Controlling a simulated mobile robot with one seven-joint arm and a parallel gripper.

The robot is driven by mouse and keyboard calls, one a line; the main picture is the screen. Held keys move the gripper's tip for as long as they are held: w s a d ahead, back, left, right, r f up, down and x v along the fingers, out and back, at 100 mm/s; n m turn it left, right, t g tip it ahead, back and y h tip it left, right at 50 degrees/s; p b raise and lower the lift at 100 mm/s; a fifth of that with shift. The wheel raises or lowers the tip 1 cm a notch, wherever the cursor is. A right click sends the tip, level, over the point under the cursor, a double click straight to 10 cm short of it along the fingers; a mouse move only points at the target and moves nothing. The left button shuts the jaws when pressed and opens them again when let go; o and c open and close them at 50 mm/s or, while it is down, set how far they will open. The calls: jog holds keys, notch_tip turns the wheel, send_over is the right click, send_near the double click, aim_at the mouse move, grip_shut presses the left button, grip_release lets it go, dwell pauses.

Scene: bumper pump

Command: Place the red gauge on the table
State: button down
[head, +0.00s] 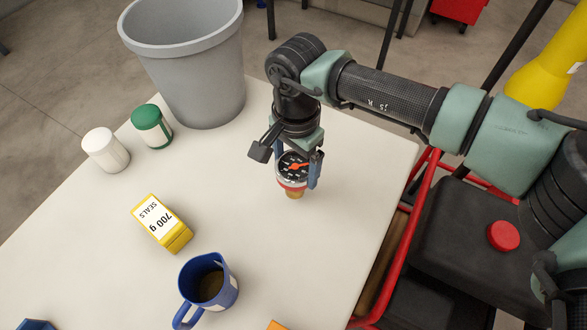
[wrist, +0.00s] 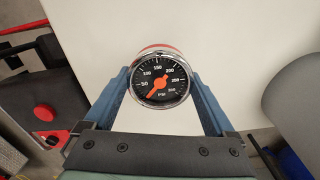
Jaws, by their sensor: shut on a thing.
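The red gauge (head: 292,184) has a black dial with an orange needle, a red band and a brass fitting at its lower end. My gripper (head: 297,172) points down and is shut on it, with one blue finger on each side. In the wrist view the dial (wrist: 159,79) faces the camera between the two fingers (wrist: 160,88). The gauge is over the right part of the white table (head: 345,210). I cannot tell whether the brass end touches the tabletop.
A grey bin (head: 200,85) stands at the back. A white jar (head: 105,150), a green-topped jar (head: 151,127), a yellow seals box (head: 163,224) and a blue mug (head: 208,283) stand left of the gauge. The tabletop around the gauge is clear.

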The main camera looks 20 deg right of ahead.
jog(key=shift+f, duration=1.9)
jog(key=shift+f, duration=0.15)
grip_release()
